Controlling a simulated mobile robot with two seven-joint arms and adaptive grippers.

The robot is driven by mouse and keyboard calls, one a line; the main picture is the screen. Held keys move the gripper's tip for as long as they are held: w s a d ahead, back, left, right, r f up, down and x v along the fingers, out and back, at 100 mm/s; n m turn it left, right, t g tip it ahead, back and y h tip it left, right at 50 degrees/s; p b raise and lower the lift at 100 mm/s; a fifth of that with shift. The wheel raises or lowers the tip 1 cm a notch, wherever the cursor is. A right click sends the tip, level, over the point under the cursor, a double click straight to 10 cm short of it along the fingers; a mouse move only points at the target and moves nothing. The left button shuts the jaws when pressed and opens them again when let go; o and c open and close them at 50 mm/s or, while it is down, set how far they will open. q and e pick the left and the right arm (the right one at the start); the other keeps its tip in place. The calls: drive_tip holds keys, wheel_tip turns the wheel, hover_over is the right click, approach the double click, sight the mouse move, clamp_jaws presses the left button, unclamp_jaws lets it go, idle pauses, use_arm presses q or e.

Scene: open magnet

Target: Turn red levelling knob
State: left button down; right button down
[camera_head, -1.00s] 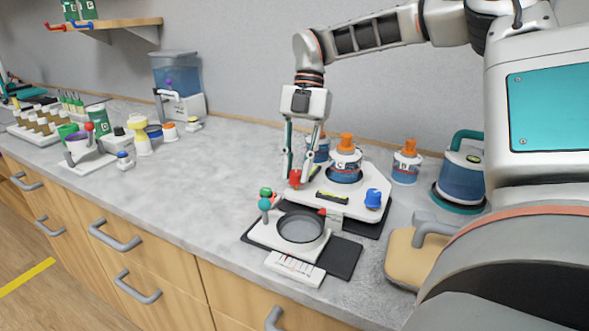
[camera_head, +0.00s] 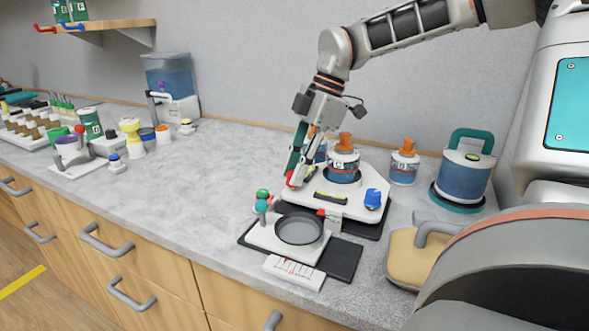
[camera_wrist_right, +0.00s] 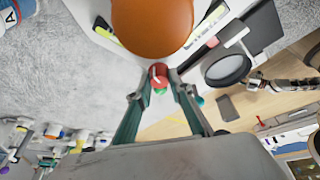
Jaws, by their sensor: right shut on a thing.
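The red levelling knob (camera_head: 290,181) sits at the left corner of the white instrument base (camera_head: 322,206). In the right wrist view the red knob (camera_wrist_right: 158,72) is between the fingertips. My right gripper (camera_head: 294,184) comes down over the knob from above, tilted, with its fingers shut on it and partly hiding it. It also shows in the wrist view (camera_wrist_right: 160,80). A blue knob (camera_head: 373,199) is on the base's right side. My left gripper is not in view.
An orange-capped bottle (camera_head: 343,165) stands on the base, close to the gripper. A white stand with a round grey dish (camera_head: 299,229) is in front. Another bottle (camera_head: 404,164) and a blue jug (camera_head: 462,175) stand right. The counter's left middle is clear.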

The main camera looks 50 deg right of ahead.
drive_tip(key=shift+m, duration=0.5)
drive_tip(key=c, duration=1.8)
unclamp_jaws()
drive_tip(key=shift+r, duration=0.1)
drive_tip(key=v, duration=1.1)
drive_tip(key=shift+s+r, duration=0.25)
drive_tip(key=shift+r, duration=0.15)
drive_tip(key=shift+f, duration=0.1)
